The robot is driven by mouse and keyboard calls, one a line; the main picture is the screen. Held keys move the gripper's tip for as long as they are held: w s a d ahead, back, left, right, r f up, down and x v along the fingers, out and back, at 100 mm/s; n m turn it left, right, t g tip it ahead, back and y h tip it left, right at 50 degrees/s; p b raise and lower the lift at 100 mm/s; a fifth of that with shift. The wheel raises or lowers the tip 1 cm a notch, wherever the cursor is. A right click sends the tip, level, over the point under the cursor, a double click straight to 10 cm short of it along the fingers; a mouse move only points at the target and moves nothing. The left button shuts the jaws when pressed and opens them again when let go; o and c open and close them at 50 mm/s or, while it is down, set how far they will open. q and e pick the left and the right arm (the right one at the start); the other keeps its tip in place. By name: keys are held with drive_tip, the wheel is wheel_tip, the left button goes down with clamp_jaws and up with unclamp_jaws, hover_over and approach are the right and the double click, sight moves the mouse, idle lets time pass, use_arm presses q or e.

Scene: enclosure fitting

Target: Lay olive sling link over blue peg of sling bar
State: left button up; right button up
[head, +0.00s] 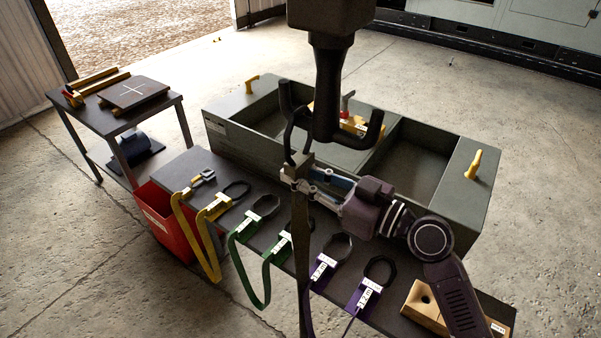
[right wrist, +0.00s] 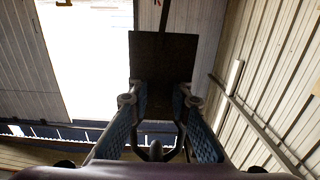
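My right gripper (head: 305,178) reaches in from the right and is shut on the olive sling (head: 300,240), just below its dark link (head: 290,135). The link stands upward beside the left prong of a dark double hook (head: 327,120); I cannot tell whether it is around the prong. The olive strap hangs straight down past the bench. In the right wrist view the blue-padded fingers (right wrist: 160,108) grip a dark flat piece (right wrist: 160,58), apparently the sling's end. I cannot make out a blue peg or clearly identify the sling bar. My left gripper is out of view.
A dark bench (head: 410,325) holds yellow, green and purple slings and a wooden block (head: 425,305). Behind it is a grey-green divided box (head: 225,135) with yellow handles (head: 473,165). A red bin (head: 165,225) and side table (head: 165,103) stand left.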

clamp_jaws()
